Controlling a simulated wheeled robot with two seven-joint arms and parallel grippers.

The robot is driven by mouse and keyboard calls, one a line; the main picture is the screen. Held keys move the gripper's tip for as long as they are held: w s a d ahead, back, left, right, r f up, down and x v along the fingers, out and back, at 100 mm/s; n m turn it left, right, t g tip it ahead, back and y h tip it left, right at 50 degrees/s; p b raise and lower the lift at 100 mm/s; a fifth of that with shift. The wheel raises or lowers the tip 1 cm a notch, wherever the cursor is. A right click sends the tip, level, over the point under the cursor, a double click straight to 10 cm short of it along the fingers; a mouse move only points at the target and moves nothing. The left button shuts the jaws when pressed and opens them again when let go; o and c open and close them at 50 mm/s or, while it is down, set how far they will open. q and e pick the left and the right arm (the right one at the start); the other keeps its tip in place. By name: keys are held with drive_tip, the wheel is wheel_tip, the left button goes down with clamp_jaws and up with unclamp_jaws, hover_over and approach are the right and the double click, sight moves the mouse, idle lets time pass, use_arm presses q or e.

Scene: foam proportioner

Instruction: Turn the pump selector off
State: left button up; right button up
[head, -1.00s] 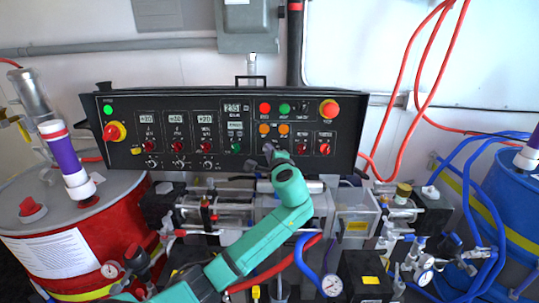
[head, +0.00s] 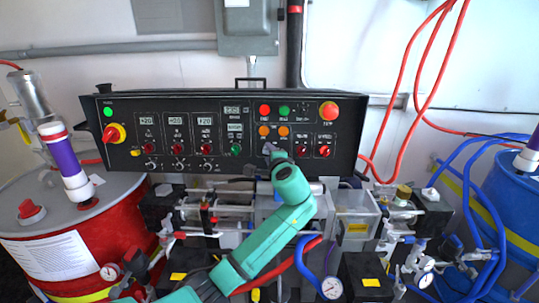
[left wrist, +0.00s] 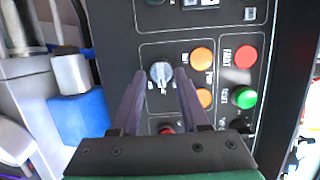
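The pump selector appears to be the grey knob with a pointer handle (left wrist: 161,74) in the left wrist view, beside two orange lamps on the black panel. My left gripper (left wrist: 159,82) has its two dark fingers apart, one on each side of the knob. A gap shows between the fingers and the knob, and I cannot tell whether either touches it. In the head view my left gripper (head: 270,150) is at the panel just below the orange lamps, and it hides the knob there. My right gripper is not in view.
The control panel (head: 220,105) carries other knobs, lamps and displays close by. A red button (head: 328,109) is at its upper right. Pumps and hoses (head: 240,205) fill the space below. A red drum (head: 70,230) stands left, a blue drum (head: 510,210) right.

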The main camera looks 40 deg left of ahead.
use_arm(q)
drive_tip(key=b+v, duration=0.3)
drive_tip(key=v, duration=1.1)
drive_tip(key=shift+s+d, duration=0.15)
drive_tip(key=shift+d, duration=0.05)
